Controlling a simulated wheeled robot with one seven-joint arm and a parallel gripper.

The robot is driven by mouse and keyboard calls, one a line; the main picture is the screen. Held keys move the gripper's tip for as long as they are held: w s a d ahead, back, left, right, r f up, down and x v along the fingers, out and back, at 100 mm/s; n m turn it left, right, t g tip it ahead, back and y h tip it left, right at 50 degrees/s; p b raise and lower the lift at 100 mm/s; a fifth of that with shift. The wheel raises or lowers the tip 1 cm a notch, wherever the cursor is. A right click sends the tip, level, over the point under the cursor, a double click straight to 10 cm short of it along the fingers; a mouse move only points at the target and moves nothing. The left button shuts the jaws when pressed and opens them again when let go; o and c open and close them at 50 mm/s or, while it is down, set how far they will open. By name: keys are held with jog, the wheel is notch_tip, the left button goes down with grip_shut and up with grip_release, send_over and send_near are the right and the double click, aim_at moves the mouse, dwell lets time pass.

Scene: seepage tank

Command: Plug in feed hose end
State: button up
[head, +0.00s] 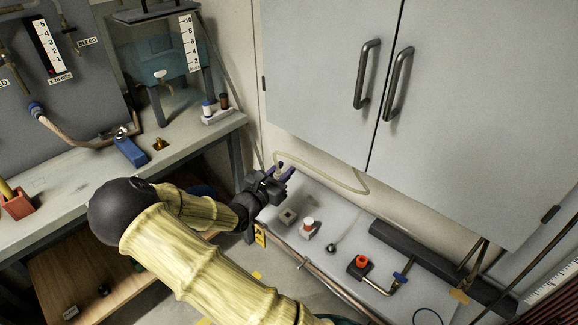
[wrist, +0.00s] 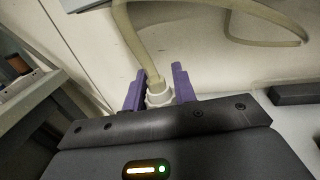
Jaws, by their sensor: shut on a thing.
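My gripper (head: 281,172) has purple fingers and is held above the left end of the pale bench, close to the wall and the cabinet. In the wrist view my gripper (wrist: 158,90) is shut on the white collar of the feed hose end (wrist: 158,98). The pale translucent hose (head: 325,169) rises from the collar and loops to the right along the wall; it also shows in the wrist view (wrist: 255,12). The hose end is hidden by the fingers in the head view. I cannot tell which fitting is its socket.
The grey cabinet (head: 320,80) overhangs behind. A workbench (head: 70,170) stands left.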

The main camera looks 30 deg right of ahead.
jog(key=a+r+n+t+y+p, duration=0.6)
jog(key=a+r+t+y+p, duration=0.15)
jog(key=p, duration=1.05)
jog(key=s+a+r+n+t+y+p, duration=0.1)
jog(key=s+a+r+n+y+p, duration=0.2)
jog(key=p, duration=1.2)
jog(key=s+a+n+y, duration=0.3)
jog(key=a+y, duration=0.1)
jog(key=y, duration=0.1)
jog(key=shift+t, duration=0.35)
